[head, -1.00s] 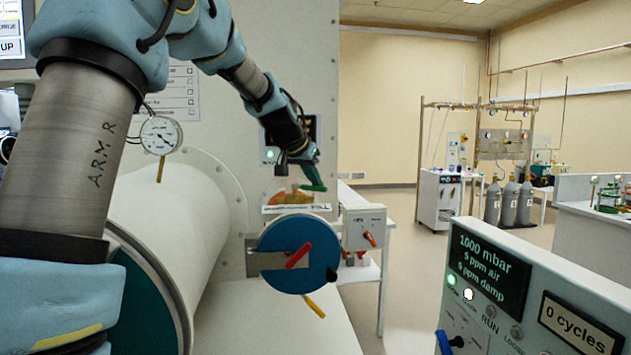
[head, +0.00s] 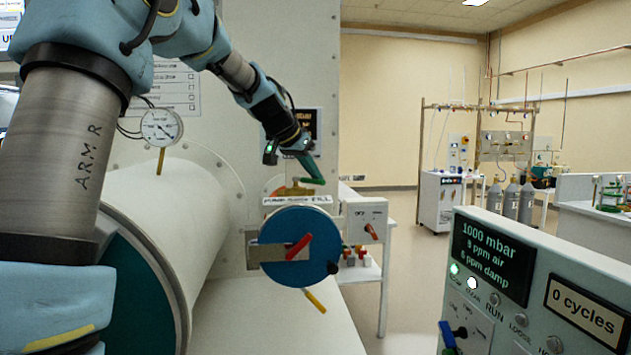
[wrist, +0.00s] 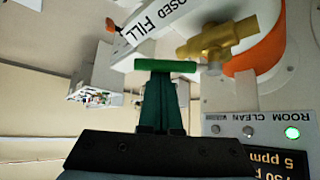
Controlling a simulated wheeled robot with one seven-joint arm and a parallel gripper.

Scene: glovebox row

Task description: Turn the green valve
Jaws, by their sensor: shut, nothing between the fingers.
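The green valve has a green bar handle (head: 312,181) on a brass body (head: 292,189), above a white label strip on the wall. In the wrist view the green handle (wrist: 165,66) lies crosswise just beyond my fingertips, with the brass body (wrist: 218,40) to its right. My gripper (head: 308,168), with dark teal fingers, is shut and empty. Its fingertips (wrist: 165,76) meet the near side of the handle in the wrist picture; I cannot tell whether they touch it. The fingers hide part of the handle's side.
A blue round door (head: 298,248) with a red handle is just below the valve. A large white cylinder (head: 165,225) lies to the left with a dial gauge (head: 161,127) above it. A control panel (head: 520,290) stands at right front. The floor beyond is open.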

